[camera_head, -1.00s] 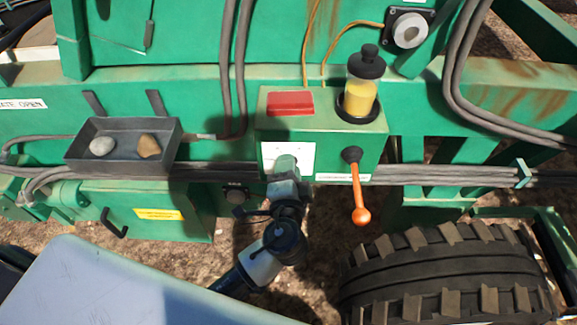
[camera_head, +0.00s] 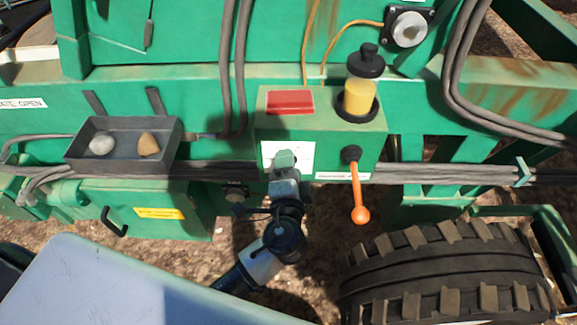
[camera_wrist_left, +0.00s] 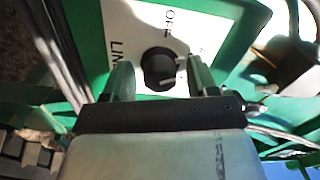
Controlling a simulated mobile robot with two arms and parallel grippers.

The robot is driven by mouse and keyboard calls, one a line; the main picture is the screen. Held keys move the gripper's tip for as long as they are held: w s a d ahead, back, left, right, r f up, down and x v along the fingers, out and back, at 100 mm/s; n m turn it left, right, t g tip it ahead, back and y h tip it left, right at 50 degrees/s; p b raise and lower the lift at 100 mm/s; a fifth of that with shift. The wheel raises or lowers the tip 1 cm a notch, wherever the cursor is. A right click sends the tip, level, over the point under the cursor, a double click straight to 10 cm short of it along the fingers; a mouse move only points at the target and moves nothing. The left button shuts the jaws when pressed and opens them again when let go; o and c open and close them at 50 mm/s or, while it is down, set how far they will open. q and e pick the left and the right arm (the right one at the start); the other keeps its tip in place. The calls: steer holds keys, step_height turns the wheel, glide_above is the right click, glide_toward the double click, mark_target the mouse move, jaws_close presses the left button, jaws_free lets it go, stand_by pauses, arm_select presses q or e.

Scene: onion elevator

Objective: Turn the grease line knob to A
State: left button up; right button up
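The grease line knob (camera_wrist_left: 158,68) is a round black knob on a white label plate, seen in the left wrist view with a pale mark at its lower right edge. The plate reads "OFF" above the knob and "LIN" to the left; other lettering is cut off or blurred. My left gripper (camera_wrist_left: 161,80) is open, one finger on each side of the knob, with narrow gaps showing. In the head view my left gripper (camera_head: 284,162) is in front of the white plate (camera_head: 304,156) and hides the knob. My right gripper is not in view.
The green box (camera_head: 340,126) carries an orange-handled lever (camera_head: 357,190) right of my gripper, a yellow grease bottle (camera_head: 358,95) and a red block (camera_head: 290,102) on top. A dark tray (camera_head: 122,163) with two stones is left. A tyre (camera_head: 450,280) is lower right.

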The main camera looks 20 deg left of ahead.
arm_select(q)
steer(key=b+v, duration=0.4)
steer(key=v, duration=0.6)
steer(key=shift+s, duration=0.4)
steer(key=shift+d, duration=0.1)
